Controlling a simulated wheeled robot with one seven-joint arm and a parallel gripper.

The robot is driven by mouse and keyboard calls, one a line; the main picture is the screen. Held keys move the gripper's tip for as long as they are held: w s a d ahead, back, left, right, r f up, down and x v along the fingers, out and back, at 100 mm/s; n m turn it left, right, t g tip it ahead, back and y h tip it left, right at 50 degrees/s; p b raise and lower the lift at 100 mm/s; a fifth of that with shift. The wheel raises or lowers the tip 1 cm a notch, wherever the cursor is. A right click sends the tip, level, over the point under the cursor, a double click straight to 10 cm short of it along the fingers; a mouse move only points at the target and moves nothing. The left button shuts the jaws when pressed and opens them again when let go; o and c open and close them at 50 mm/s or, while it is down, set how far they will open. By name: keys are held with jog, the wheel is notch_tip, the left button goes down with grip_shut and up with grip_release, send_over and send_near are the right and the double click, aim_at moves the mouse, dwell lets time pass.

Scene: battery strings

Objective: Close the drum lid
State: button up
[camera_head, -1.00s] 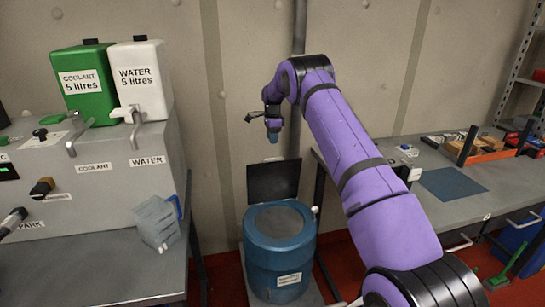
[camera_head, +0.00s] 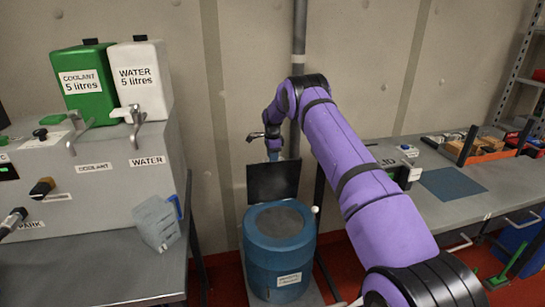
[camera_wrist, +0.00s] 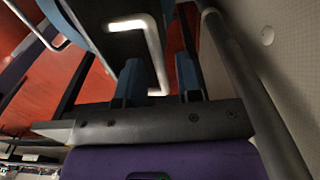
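The blue drum (camera_head: 280,264) stands on the floor between the benches, with a grey round top. Its dark lid (camera_head: 272,183) stands upright behind the drum's top. My gripper (camera_head: 273,155) points down just above the lid's upper edge in the head view; its fingers are partly hidden there. In the wrist view, my gripper (camera_wrist: 161,82) shows two blue fingers apart. A pale bent handle (camera_wrist: 152,45) on a dark surface, seemingly the lid, reaches towards the gap between them. I cannot tell whether the fingers touch it.
A vertical pipe (camera_head: 299,45) runs down the wall close to my arm. The right bench (camera_head: 500,190) carries an orange tray (camera_head: 482,156) and a blue mat (camera_head: 452,183).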

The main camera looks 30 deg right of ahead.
grip_shut()
jog(key=shift+s, duration=0.1)
